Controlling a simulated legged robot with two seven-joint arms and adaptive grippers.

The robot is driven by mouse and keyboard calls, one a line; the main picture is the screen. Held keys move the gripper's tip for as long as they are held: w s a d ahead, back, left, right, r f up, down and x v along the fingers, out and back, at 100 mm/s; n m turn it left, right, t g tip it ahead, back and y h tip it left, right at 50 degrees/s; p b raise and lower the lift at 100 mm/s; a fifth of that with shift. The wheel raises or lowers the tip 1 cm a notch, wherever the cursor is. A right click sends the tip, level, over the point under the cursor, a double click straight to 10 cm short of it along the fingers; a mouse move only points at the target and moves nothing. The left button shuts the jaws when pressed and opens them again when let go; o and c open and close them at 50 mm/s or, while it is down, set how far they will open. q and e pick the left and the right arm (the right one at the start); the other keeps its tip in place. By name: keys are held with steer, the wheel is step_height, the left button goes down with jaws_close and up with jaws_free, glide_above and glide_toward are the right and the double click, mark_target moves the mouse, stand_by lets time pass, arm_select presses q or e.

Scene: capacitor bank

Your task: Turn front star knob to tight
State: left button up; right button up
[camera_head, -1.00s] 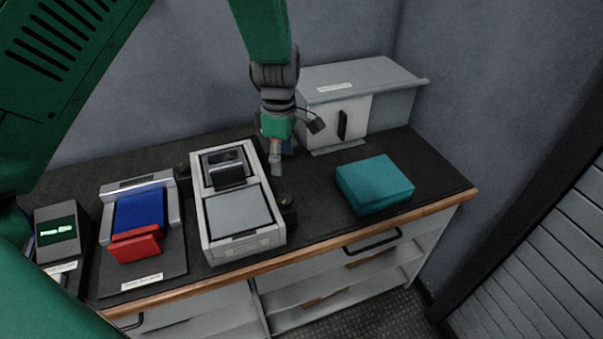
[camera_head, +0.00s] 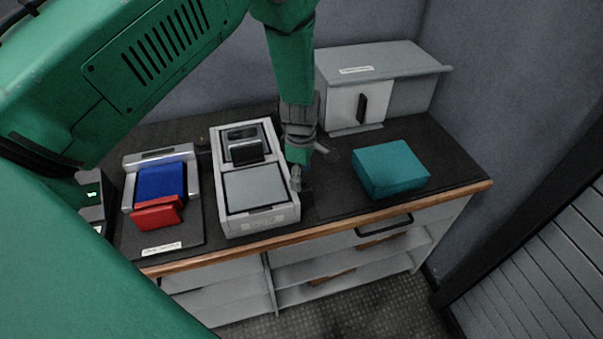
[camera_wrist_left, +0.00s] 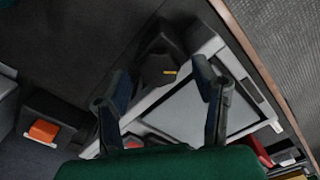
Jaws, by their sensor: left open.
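The front star knob (camera_wrist_left: 163,66) is black with a small yellow mark, on the long side of the grey and white device (camera_head: 258,220). In the left wrist view it lies between and slightly beyond my fingertips. My left gripper (camera_wrist_left: 158,78) is open with a finger toward each side of the knob; I cannot tell whether they touch it. In the head view my left gripper (camera_head: 296,178) is beside the device's right side, where it and the arm largely hide the knob. My right gripper is not in view.
A teal box (camera_head: 390,168) sits to the right on the counter. A grey cabinet (camera_head: 375,75) stands behind. A blue and red unit (camera_head: 160,185) is to the left. In the wrist view an orange part (camera_wrist_left: 43,131) sits on a black block. The counter has a wooden front edge (camera_head: 330,225).

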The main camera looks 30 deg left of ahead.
arm_select(q)
steer(key=shift+w+d+f, duration=0.1)
steer(key=shift+d+f, duration=0.1)
steer(key=shift+d, duration=0.1)
steer(key=shift+d+r, duration=0.1)
steer(key=c, duration=1.1)
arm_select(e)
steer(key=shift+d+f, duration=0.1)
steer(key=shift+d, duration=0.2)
